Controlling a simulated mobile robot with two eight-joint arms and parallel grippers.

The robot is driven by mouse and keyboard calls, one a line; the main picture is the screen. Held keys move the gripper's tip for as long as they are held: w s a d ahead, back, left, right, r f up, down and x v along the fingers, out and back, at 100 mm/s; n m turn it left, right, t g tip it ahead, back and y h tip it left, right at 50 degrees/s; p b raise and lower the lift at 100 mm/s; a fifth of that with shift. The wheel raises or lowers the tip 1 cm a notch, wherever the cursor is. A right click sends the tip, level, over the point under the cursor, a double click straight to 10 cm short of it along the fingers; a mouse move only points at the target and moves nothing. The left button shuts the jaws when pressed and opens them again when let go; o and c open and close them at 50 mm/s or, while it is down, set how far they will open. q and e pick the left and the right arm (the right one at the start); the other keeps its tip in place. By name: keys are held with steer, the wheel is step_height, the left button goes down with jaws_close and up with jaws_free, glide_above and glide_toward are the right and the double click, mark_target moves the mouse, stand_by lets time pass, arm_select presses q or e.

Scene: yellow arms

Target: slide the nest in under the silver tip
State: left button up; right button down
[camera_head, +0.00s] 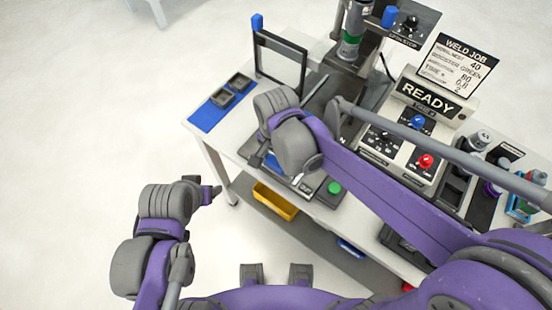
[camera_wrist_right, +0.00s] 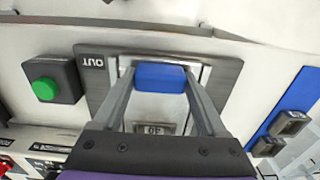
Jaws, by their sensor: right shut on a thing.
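My right gripper (camera_wrist_right: 158,76) is shut on the blue handle (camera_wrist_right: 160,77) of the nest, a finger on each side of it. The nest (camera_wrist_right: 155,128), with a "40" plate, lies beyond the handle between the fingers, partly covered by the gripper. It sits in a grey slide plate (camera_wrist_right: 95,85) marked OUT. In the head view my right wrist hides most of it. The weld head (camera_head: 348,45), with a green band, stands behind; its silver tip cannot be made out. My left arm is at lower left, and its gripper (camera_head: 210,193) is too unclear to judge.
A green button (camera_wrist_right: 44,89) stands beside the slide plate. A blue mat (camera_head: 208,117) with two dark blocks and a framed panel (camera_head: 280,62) stand left. The READY box (camera_head: 430,97) and WELD JOB sign (camera_head: 458,65) are right. A yellow bin (camera_head: 275,202) sits below the tabletop.

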steer(key=w+d, duration=0.3)
steer(key=w, duration=0.2)
steer(key=w+d, duration=0.4)
steer(key=w, duration=0.1)
steer(key=w+d, duration=0.4)
steer(key=w, duration=0.1)
steer(key=shift+w+d, duration=0.2)
steer(key=shift+w, duration=0.1)
steer(key=shift+r, duration=0.1)
steer(key=shift+c, duration=1.4)
jaws_free()
steer(key=shift+o, duration=1.4)
steer(key=shift+w+d, duration=0.1)
steer(key=shift+w, duration=0.05)
steer(key=shift+r, duration=0.15)
step_height(320, 180, up, 10)
steer(key=shift+r, duration=0.25)
